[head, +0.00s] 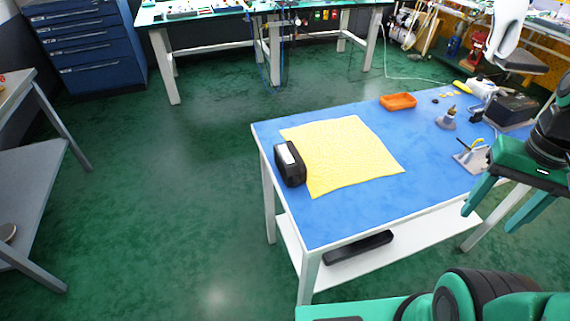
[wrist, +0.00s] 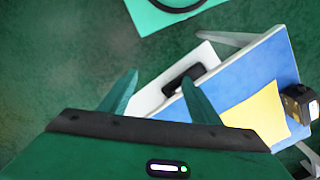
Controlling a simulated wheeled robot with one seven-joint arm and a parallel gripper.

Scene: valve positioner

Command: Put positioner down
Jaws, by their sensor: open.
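The positioner is a black box (head: 290,164) with a pale label. In the head view it stands at the left edge of the yellow cloth (head: 345,150), on the blue table top (head: 340,222). The positioner also shows at the right edge of the wrist view (wrist: 299,104), beside the cloth (wrist: 262,117). My green gripper (head: 496,208) is at the right of the head view, well apart from the positioner. In the wrist view its two fingers (wrist: 160,92) are spread with nothing between them.
An orange tray (head: 398,101), a small funnel-shaped item (head: 447,118) and a dark box (head: 510,109) stand on the table's far right. A black object (head: 345,247) lies on the lower shelf. The blue top in front of the cloth is clear.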

